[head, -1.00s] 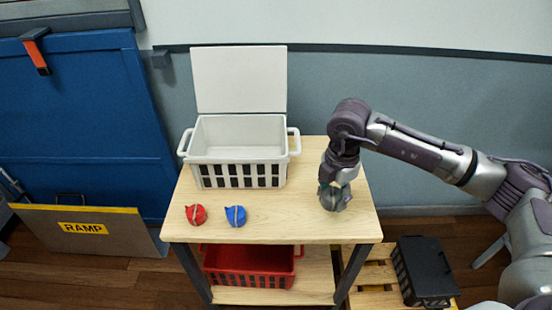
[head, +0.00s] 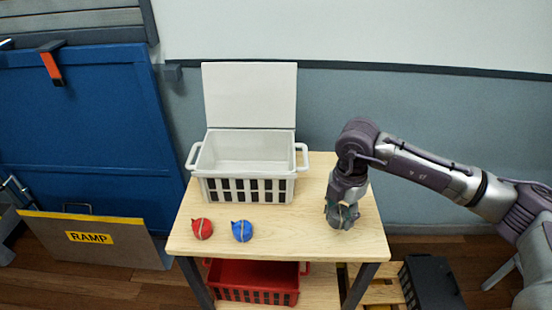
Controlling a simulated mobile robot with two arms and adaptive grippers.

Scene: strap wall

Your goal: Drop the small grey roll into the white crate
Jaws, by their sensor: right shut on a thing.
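The white crate (head: 248,190) stands at the back left of the wooden table top, its lid (head: 250,95) raised behind it. The part of its inside that I see is empty. My right gripper (head: 341,222) is at the right part of the table top, pointing down and shut on the small grey roll (head: 342,216). The fingers hide much of the roll. I cannot tell whether the roll touches the table. The gripper is to the right of the crate and nearer the front. My left gripper is not in view.
A red roll (head: 202,229) and a blue roll (head: 242,231) lie in front of the crate. A red crate (head: 253,280) sits on the lower shelf. A black crate (head: 431,282) stands at the lower right. The table top between the blue roll and my gripper is clear.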

